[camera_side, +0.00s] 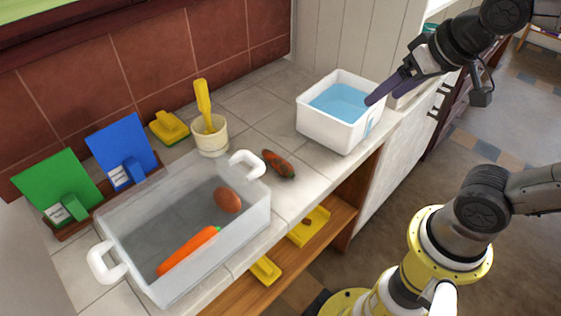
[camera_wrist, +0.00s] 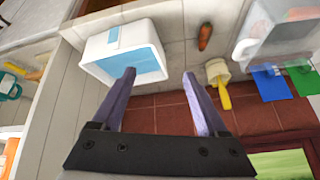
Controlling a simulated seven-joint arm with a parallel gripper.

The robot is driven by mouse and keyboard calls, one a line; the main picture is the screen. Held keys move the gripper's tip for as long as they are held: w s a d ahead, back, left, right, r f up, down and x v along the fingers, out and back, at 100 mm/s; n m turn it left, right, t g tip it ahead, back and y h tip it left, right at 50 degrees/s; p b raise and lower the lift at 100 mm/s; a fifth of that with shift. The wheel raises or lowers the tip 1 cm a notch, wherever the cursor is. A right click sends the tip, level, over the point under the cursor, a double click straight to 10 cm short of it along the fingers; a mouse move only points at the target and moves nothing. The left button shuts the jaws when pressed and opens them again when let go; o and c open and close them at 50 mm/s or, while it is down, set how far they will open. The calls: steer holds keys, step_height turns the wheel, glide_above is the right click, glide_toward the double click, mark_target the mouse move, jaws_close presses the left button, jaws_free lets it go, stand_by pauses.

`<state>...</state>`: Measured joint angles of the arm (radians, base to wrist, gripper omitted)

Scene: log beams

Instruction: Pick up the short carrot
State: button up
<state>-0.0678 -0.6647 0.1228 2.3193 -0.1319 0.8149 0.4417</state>
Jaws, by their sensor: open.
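The short carrot (camera_side: 278,164) lies on the tiled counter between the clear bin and the white tub, reddish-orange with dark green patches. It also shows in the wrist view (camera_wrist: 205,36), near the top, right of the fingers. My gripper (camera_side: 385,88) is over the right side of the white tub in the side view, well apart from the carrot. In the wrist view its two fingers (camera_wrist: 158,73) stand apart with nothing between them. A longer orange carrot (camera_side: 188,250) lies in the bin.
The clear bin (camera_side: 122,254) with white handles also holds a brown potato-like item (camera_side: 228,200). The white tub (camera_side: 344,136) has a blue inside. A cup (camera_side: 211,138) with a yellow-handled tool stands behind the carrot. Bare counter surrounds the carrot.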

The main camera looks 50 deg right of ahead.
steer(key=w+a+f, duration=0.2)
steer(key=w+a, duration=0.3)
steer(key=w, duration=0.2)
steer(key=n+g, duration=0.2)
steer(key=n, duration=0.1)
glide_toward(286, 165)
steer(key=x, duration=0.4)
steer(key=shift+w+f, duration=0.25)
steer(key=shift+w, duration=0.15)
steer(key=shift+x, duration=2.6)
steer(key=shift+s, duration=0.2)
jaws_close()
